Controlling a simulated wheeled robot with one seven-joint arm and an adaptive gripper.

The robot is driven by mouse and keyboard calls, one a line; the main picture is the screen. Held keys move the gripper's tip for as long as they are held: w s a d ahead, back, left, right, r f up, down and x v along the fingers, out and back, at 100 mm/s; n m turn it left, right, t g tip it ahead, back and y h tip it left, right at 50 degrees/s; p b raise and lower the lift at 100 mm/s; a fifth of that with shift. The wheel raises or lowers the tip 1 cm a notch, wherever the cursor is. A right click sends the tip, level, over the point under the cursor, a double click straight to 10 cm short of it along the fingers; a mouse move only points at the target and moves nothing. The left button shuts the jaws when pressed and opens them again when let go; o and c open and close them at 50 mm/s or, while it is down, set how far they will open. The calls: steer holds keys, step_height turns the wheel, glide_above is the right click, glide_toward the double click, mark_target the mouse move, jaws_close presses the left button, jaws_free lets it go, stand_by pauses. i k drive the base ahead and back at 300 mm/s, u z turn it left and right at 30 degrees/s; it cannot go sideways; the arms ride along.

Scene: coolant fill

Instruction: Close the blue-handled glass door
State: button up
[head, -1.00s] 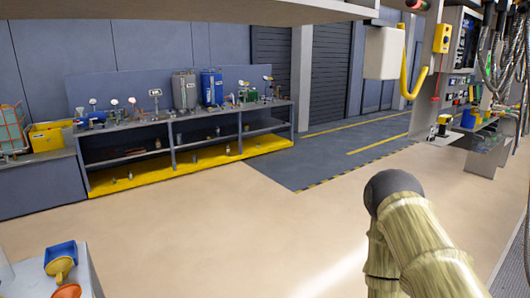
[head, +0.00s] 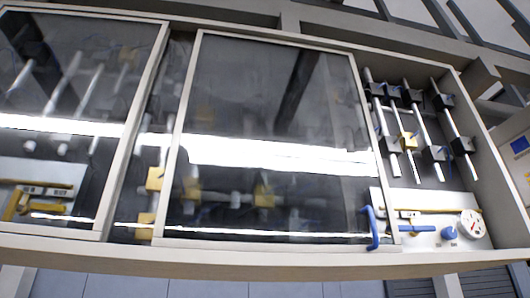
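The blue-handled glass door (head: 270,130) is a framed sliding pane in the middle of a long beige cabinet (head: 290,262) in the head view. Its blue handle (head: 372,228) is a bent bar low on the door's right frame. The door stands partly open: to its right the cabinet's inside is uncovered up to the right wall. A narrow gap also shows between its left frame and the left glass pane (head: 75,110). My gripper is not in view.
The uncovered right section holds several grey rods with black blocks (head: 410,130), a pale panel with a white round dial (head: 471,224) and a blue knob (head: 449,233). Yellow fittings (head: 155,179) show in the left gap. Bright reflections cross the glass.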

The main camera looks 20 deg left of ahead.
mark_target(158, 241)
steer(key=u, duration=0.75)
steer(key=k, duration=0.75)
steer(key=z, duration=0.35)
